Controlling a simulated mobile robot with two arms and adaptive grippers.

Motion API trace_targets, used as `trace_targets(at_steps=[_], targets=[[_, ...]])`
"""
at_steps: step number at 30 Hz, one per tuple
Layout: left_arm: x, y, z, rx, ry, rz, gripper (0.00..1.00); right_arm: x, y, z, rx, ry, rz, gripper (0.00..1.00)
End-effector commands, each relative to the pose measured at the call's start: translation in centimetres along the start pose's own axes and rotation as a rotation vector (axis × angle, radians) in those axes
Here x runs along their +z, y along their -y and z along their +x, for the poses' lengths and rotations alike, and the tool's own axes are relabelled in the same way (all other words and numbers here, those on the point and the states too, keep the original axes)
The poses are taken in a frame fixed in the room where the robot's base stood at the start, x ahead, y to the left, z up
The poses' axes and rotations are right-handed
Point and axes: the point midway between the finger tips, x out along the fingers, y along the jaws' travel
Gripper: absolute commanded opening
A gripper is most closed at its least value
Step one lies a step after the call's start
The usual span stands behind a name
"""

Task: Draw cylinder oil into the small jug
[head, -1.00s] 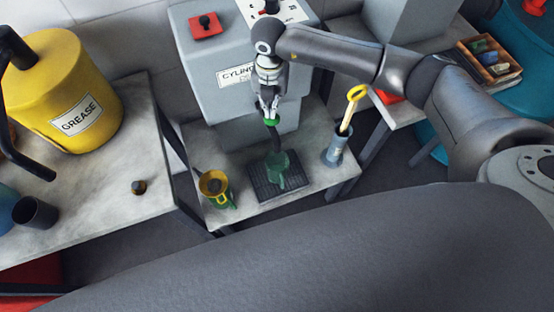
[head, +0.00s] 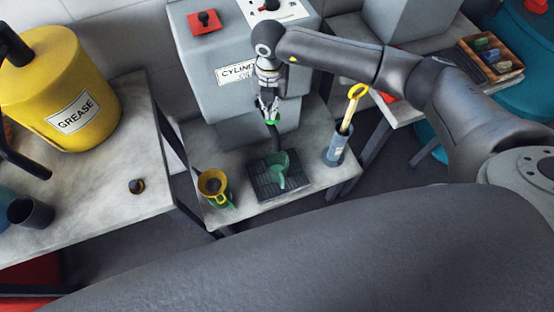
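The grey tank labelled "CYLIN…" (head: 190,78) stands at the back of a low bench, its label partly hidden by my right arm. My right gripper (head: 268,108) points down in front of the tank, with its fingertips at a small green part (head: 271,121) above a dark spout (head: 274,138). Whether the fingers are closed on the green part is too small to tell. A small green jug (head: 281,170) stands on a black grate (head: 262,184) beneath the spout. Any oil in it cannot be made out. My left gripper is not in view.
A yellow funnel (head: 213,184) sits in a green container at the bench's front left. A grey holder (head: 335,151) with a yellow-handled tool stands right of the grate. A yellow grease drum (head: 62,85) and dark cup (head: 31,212) occupy the left table.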

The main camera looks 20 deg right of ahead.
Motion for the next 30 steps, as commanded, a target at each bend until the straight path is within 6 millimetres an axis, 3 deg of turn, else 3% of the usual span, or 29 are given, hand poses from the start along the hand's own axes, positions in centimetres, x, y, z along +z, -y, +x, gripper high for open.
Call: trace_targets(at_steps=[30], targets=[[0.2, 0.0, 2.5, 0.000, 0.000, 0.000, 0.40, 0.0, 0.0, 3.3, -0.001, 0.000, 0.000, 0.00]])
